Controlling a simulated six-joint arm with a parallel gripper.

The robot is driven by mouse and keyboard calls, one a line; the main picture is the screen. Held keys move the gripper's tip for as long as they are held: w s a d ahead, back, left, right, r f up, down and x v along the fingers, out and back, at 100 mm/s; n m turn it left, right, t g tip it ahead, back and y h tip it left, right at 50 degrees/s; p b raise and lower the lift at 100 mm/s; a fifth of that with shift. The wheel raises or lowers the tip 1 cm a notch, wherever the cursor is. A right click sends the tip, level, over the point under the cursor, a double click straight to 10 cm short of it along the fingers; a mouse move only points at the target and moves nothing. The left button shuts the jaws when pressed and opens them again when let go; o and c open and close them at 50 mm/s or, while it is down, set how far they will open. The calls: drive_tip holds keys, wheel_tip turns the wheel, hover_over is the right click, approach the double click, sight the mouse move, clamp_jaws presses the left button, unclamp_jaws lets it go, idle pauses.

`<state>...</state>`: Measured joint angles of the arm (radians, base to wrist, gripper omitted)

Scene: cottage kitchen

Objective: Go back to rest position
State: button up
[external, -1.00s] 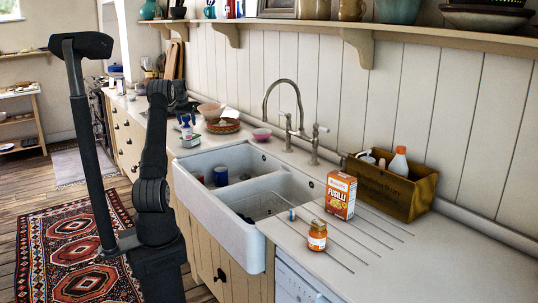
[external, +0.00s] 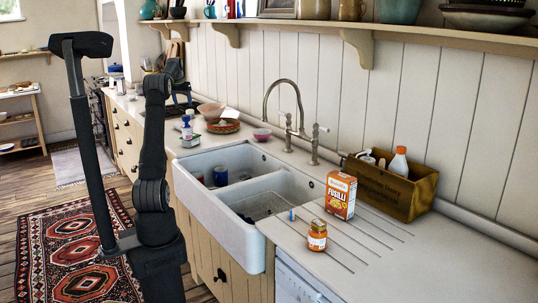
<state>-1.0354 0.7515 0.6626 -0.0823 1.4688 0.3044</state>
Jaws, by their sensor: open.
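My arm stands upright at the left in the external view. My gripper (external: 183,98) shows small beyond the arm, above the far counter to the left of the sink. It is open and I see nothing held in it. A small white and blue bottle (external: 187,131) stands on the counter below it, apart from the gripper. The fingers are small and dark against the hob area, so their detail is hard to see.
A white double sink (external: 255,232) holds a blue mug (external: 221,176). A fusilli box (external: 341,195), an orange jar (external: 317,236) and a wooden crate (external: 400,192) stand to its right.

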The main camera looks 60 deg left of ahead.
sight(187, 120)
drive_tip(key=shift+r, duration=0.25)
drive_tip(key=x, duration=1.2)
drive_tip(key=shift+s+d, duration=0.1)
wheel_tip(187, 120, up, 2)
drive_tip(key=shift+r, duration=0.9)
